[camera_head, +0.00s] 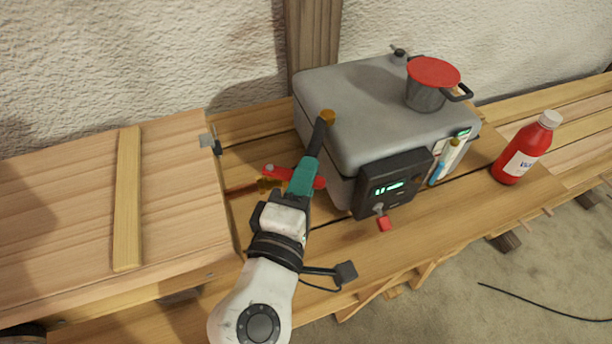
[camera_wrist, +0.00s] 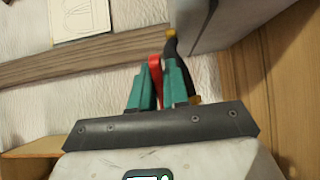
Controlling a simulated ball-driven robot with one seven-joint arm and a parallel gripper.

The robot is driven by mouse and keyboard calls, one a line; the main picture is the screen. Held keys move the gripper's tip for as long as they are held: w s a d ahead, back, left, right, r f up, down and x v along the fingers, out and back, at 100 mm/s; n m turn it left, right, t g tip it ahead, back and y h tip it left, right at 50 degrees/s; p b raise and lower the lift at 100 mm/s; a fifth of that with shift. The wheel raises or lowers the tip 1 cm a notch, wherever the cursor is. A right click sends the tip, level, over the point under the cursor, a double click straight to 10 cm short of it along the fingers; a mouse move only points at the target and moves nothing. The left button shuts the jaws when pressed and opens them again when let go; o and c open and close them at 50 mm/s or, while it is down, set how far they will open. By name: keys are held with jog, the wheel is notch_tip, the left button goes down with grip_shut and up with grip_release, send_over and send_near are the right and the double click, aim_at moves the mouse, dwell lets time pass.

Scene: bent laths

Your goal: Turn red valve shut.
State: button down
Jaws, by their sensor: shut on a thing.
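The red valve is a flat red lever (camera_head: 279,172) on a small brass-coloured body (camera_head: 268,184), left of the grey case. It lies nearly level across the picture in the head view. My gripper (camera_head: 303,177) crosses it from the front, its teal finger covering the lever's middle. A red end shows on the right. In the wrist view the red lever (camera_wrist: 155,71) stands between the two teal fingers of my gripper (camera_wrist: 158,78), which is shut on it. A dark piece with a yellow tip (camera_wrist: 168,33) extends beyond the fingers; the valve's pipe joint is mostly hidden.
A red bottle (camera_head: 525,150) stands right. A raised wooden panel (camera_head: 180,200) lies left.

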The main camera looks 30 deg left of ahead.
jog(key=shift+f, duration=0.1)
jog(key=c, duration=1.2)
grip_release()
